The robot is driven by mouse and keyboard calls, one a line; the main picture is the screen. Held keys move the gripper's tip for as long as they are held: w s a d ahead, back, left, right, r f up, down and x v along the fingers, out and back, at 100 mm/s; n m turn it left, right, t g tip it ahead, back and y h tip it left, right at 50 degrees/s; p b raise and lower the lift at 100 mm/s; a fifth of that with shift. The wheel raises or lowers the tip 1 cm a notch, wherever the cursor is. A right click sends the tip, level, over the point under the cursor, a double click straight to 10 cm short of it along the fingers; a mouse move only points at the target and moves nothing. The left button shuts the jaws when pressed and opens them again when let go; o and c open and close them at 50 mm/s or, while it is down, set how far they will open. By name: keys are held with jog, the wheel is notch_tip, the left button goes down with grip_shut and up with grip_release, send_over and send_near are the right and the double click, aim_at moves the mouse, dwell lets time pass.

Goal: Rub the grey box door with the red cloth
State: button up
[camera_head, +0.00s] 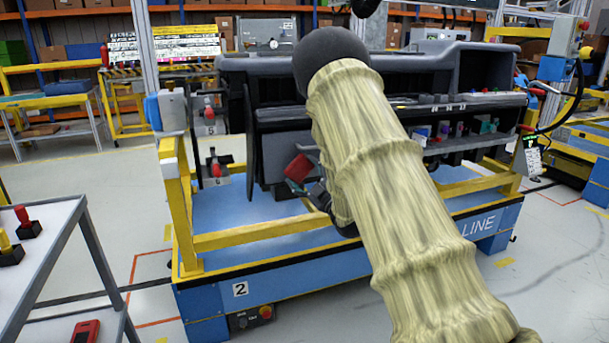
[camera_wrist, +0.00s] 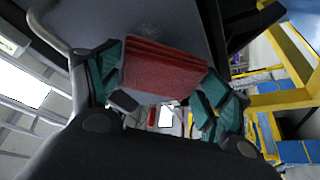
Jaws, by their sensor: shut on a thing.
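The red cloth (camera_head: 299,167) is a folded block held in my gripper (camera_head: 305,182), low in front of the left part of the dark dashboard. In the wrist view the cloth (camera_wrist: 163,68) sits between the teal finger pads of my gripper (camera_wrist: 162,88), which is shut on it. A smooth grey panel, which looks like the grey box door (camera_head: 284,146), lies just behind the cloth. It fills the upper middle of the wrist view (camera_wrist: 172,22). I cannot tell whether the cloth touches it. My arm hides the middle of the dashboard.
The dashboard (camera_head: 270,67) stands on a blue and yellow line carrier (camera_head: 245,262). Red-handled tools (camera_head: 215,163) hang at its left end. A table (camera_head: 45,225) with red and yellow items stands at the left. Open floor lies between table and carrier.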

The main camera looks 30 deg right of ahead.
aim_at(314, 167)
jog(key=shift+w+d, duration=0.25)
jog(key=shift+w, duration=0.7)
dwell(0.4)
jog(key=shift+d, duration=0.1)
jog(key=shift+s+d, duration=0.3)
jog(key=shift+d, duration=0.65)
jog(key=shift+s+d, duration=0.25)
jog(key=shift+d, duration=0.65)
jog(key=shift+w, duration=0.1)
jog(key=shift+w+a+r, duration=0.1)
jog(key=shift+w+a, duration=0.1)
jog(key=shift+a, duration=0.35)
jog(key=shift+w+a, duration=0.15)
jog(key=shift+a, duration=0.4)
jog(key=shift+w+a, duration=0.3)
jog(key=shift+a, duration=0.6)
jog(key=shift+c, duration=0.8)
jog(key=shift+s, duration=0.1)
